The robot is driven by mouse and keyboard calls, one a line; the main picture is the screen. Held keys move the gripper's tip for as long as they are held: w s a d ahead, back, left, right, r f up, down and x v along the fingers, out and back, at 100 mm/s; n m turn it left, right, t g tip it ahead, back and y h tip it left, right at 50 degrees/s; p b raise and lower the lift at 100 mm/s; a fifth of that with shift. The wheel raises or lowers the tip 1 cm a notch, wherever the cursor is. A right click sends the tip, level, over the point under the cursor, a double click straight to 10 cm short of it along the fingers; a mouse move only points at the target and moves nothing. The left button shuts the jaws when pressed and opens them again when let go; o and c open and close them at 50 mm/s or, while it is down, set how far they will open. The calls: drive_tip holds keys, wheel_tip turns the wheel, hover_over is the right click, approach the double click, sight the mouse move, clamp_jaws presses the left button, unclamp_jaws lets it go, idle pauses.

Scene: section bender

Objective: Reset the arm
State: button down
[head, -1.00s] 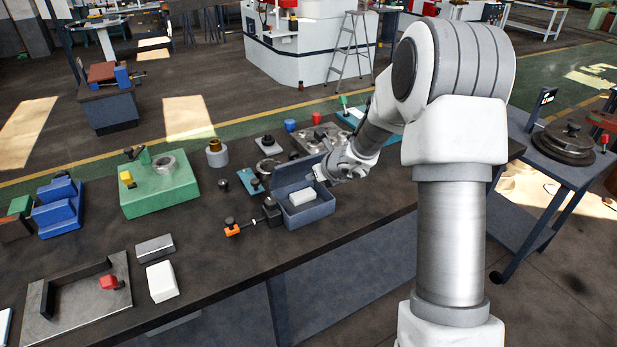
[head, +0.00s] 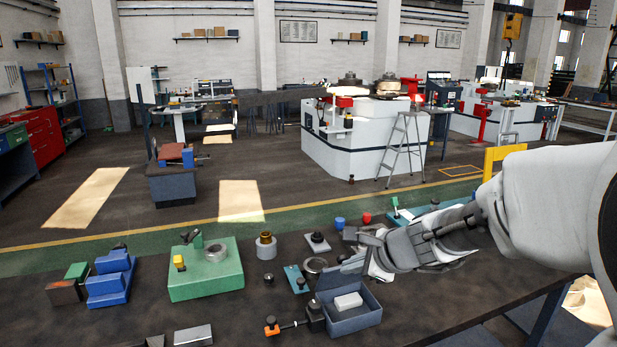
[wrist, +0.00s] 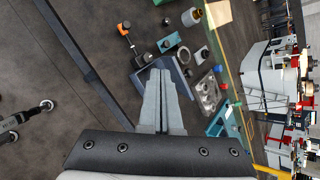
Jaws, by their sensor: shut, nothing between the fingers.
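My gripper (wrist: 158,76) is shut and empty, its two fingers together in the wrist view. In the head view my arm reaches in from the right, and my gripper (head: 371,240) is above the bench behind the open grey-blue box (head: 352,323). The box holds a white block (head: 347,301), and its lid stands raised at the back. In the wrist view the fingers cover part of the box (wrist: 183,80). The exact fingertips are hard to make out in the head view.
A green block fixture (head: 206,275) and blue blocks (head: 110,283) stand to the left on the dark bench. An orange-ended clamp (head: 272,327) lies left of the box. Small parts, including a brass-topped cylinder (head: 265,246), sit behind it. Open floor lies beyond the bench.

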drive_tip(key=s+d+r+n+g+h, duration=0.1)
drive_tip(key=s+d+r+n+h, duration=0.1)
drive_tip(key=s+n, duration=0.8)
drive_tip(key=s+d+r+n+g+h, duration=0.1)
drive_tip(key=s+d+r+n+h, duration=0.1)
drive_tip(key=s+n, duration=0.8)
drive_tip(key=s, duration=0.4)
drive_tip(key=shift+s+d+h, duration=0.2)
drive_tip(key=shift+d+h, duration=0.2)
drive_tip(key=shift+a, duration=0.15)
